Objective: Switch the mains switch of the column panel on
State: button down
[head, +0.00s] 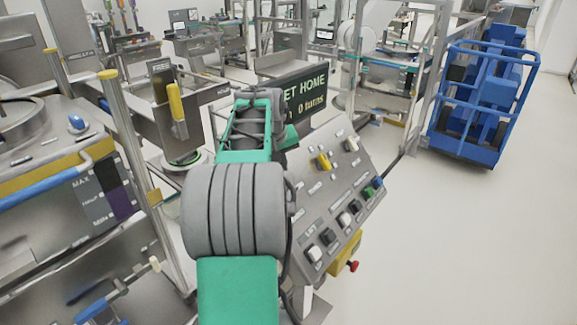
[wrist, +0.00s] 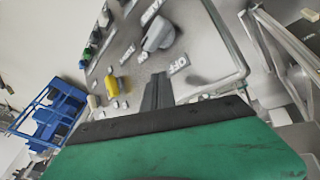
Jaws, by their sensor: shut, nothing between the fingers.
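The column panel (head: 342,190) is a tilted grey plate with several knobs and buttons, partly hidden by my arm in the head view. In the wrist view the panel (wrist: 205,50) fills the upper middle. A large grey rotary knob (wrist: 158,35) sits on it, with a blurred label beside it that may read MAINS, and an OFF label nearer me. My gripper (wrist: 158,90) is shut and empty, with its dark fingertips just short of the grey knob in the picture; contact cannot be told. In the head view my gripper is hidden behind my arm.
A yellow knob (wrist: 112,85) is left of my fingers; it also shows in the head view (head: 323,161). A dark screen (head: 305,98) stands behind the panel. A blue cart (head: 485,100) is at the right, with clear floor before it. Steel equipment crowds the left.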

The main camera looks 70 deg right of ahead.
notch_tip(320, 180, up, 10)
jog(key=s+d+b, duration=0.1)
jog(key=shift+s+d, duration=0.1)
